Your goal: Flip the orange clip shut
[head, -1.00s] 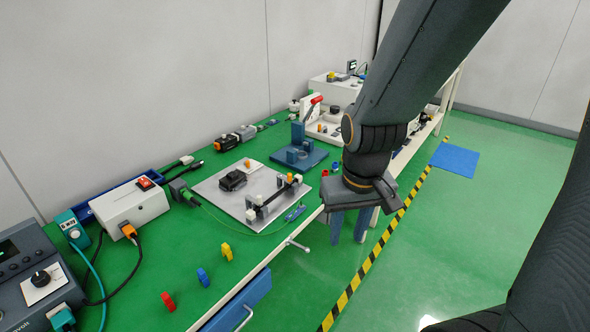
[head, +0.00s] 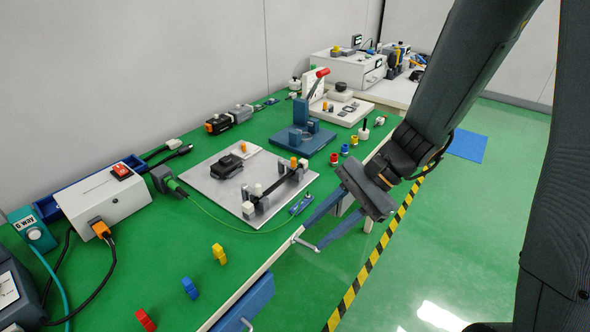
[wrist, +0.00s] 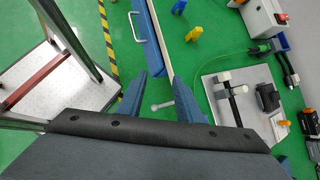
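Several small orange parts show, and I cannot tell for sure which is the clip. One orange piece (head: 293,162) stands by the black bar on the grey plate (head: 205,187). Another orange piece (head: 244,147) lies at the plate's back edge. An orange plug (head: 100,228) sits on the white box. Whether any flap stands open is too small to tell. My gripper (head: 309,238) is open and empty, its blue fingers apart near the bench's front edge. In the wrist view my gripper (wrist: 159,75) has floor and the bench edge between its fingers.
A thin white rod (head: 304,243) sticks out from the bench front beside my fingertips. A blue drawer (head: 248,300) with a handle is below. Yellow (head: 219,254), blue (head: 189,288) and red (head: 145,320) pieces stand on the green top. A black block (head: 226,166) is on the plate.

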